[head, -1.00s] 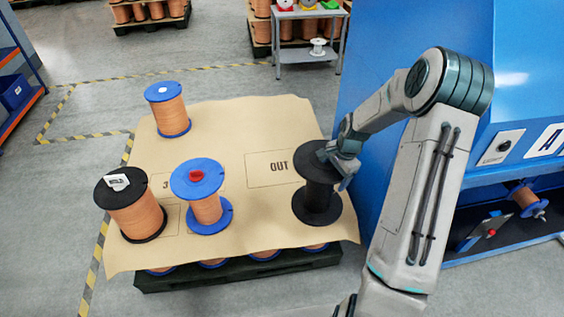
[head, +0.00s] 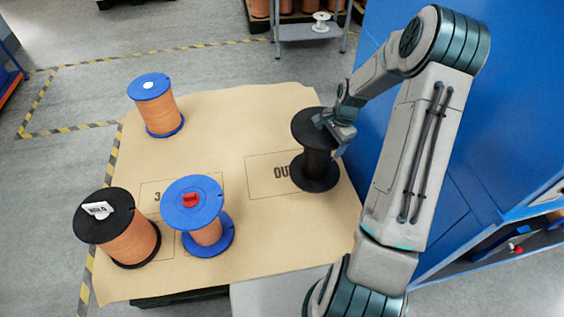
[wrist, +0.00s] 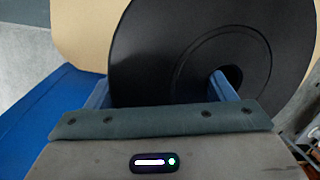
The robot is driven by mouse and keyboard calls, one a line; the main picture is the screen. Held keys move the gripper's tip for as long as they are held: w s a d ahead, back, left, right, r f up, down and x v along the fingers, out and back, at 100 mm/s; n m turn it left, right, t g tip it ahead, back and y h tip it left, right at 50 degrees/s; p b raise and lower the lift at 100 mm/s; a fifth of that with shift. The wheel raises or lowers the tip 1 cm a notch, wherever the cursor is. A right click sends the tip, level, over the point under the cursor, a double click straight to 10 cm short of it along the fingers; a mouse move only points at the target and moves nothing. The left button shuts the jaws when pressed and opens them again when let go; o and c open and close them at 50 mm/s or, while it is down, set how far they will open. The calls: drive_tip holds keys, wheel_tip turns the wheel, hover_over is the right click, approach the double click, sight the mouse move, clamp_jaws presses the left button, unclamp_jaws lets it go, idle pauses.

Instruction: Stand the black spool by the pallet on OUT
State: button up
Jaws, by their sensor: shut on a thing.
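The black spool (head: 314,160) stands upright at the right side of the paper-covered pallet (head: 215,120). Its lower flange overlaps the right end of the printed OUT box (head: 262,178) and hides part of the lettering. My gripper (head: 328,122) is shut on the spool's upper flange from the right. In the wrist view the black flange (wrist: 190,45) fills the upper middle, with one blue finger (wrist: 222,86) through its centre hole and the other at its outer rim. Whether the spool touches the paper I cannot tell.
A black-flanged copper spool with a white tag (head: 128,245) and a blue spool with a red cap (head: 205,228) stand at the front left. Another blue spool (head: 158,110) stands at the back left. A blue machine (head: 460,150) is close on the right. The paper's middle is clear.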

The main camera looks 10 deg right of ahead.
drive_tip(key=shift+w+a+f, duration=0.1)
drive_tip(key=shift+w+a, duration=0.05)
drive_tip(key=shift+w, duration=0.45)
drive_tip(key=w+a+f, duration=0.6)
drive_tip(key=w+f, duration=0.2)
drive_tip(key=f, duration=0.2)
drive_tip(key=shift+w+a+f+p, duration=0.3)
drive_tip(key=shift+w+a+p, duration=0.05)
drive_tip(key=shift+a+p, duration=0.1)
drive_tip(key=shift+f, duration=0.1)
drive_tip(key=o, duration=2)
drive_tip(key=shift+o, duration=0.2)
drive_tip(key=shift+s, duration=0.1)
